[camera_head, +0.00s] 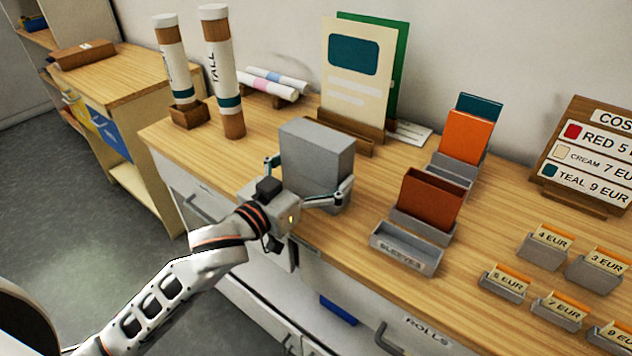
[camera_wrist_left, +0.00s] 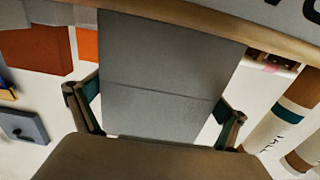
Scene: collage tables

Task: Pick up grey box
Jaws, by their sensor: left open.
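The grey box (camera_head: 318,150) stands upright on the wooden table, near its front edge. My left gripper (camera_head: 305,180) is open, with one finger on each side of the box's lower part. In the left wrist view the grey box (camera_wrist_left: 160,80) fills the middle, between the two fingers of my left gripper (camera_wrist_left: 158,115). I cannot tell whether either finger touches the box. The lower front of the box is partly hidden by the gripper in the head view. My right gripper is not in view.
Tall tubes (camera_head: 222,75) stand left behind the box. A card stand (camera_head: 355,80) is close behind it. The sleeves holder (camera_head: 408,248) with an orange-brown sleeve (camera_head: 430,200) stands to the right. Price card holders (camera_head: 545,250) fill the right side.

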